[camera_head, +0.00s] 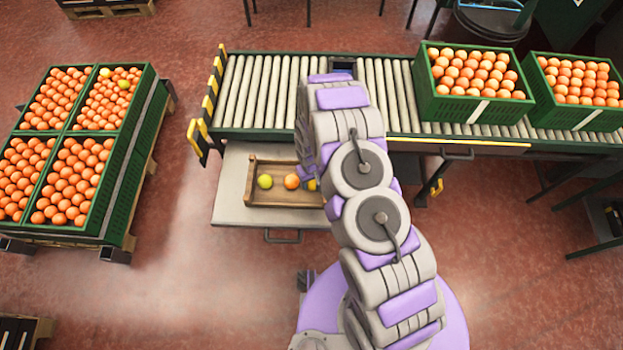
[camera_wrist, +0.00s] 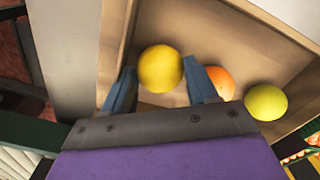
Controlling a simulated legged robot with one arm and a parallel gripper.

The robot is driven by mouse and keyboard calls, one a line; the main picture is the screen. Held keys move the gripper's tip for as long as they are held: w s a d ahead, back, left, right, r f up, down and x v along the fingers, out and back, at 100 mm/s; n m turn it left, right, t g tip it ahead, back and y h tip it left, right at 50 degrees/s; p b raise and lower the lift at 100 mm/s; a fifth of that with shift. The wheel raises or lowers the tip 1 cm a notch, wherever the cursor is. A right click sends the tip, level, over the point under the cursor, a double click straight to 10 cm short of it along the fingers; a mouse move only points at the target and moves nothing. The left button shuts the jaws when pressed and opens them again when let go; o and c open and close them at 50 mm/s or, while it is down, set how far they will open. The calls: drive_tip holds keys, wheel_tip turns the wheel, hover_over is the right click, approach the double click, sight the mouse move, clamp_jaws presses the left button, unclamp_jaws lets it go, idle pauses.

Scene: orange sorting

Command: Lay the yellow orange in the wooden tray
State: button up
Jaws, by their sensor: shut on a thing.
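The yellow orange (camera_wrist: 160,68) is between the two fingers of my gripper (camera_wrist: 160,88) in the wrist view, and the gripper is shut on it. In the head view the yellow orange (camera_head: 312,185) shows only partly beside my arm, at the right part of the wooden tray (camera_head: 285,202). The tray's wooden floor and walls (camera_wrist: 215,40) surround it in the wrist view. I cannot tell whether the orange touches the tray floor. An orange-coloured fruit (camera_head: 292,182) and a yellow-green one (camera_head: 265,181) lie in the tray to its left. My gripper is mostly hidden by my arm in the head view.
The tray stands on a grey table (camera_head: 232,190) in front of a roller conveyor (camera_head: 260,90). Green crates of oranges (camera_head: 470,110) stand on the conveyor at the right. More green crates (camera_head: 112,180) stand on a pallet at the left. Red floor between is clear.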

drive_tip(key=o, duration=1.2)
drive_tip(key=shift+o, duration=1)
drive_tip(key=shift+r, duration=0.1)
drive_tip(key=shift+r+p, duration=1.45)
drive_tip(key=shift+r, duration=2.5)
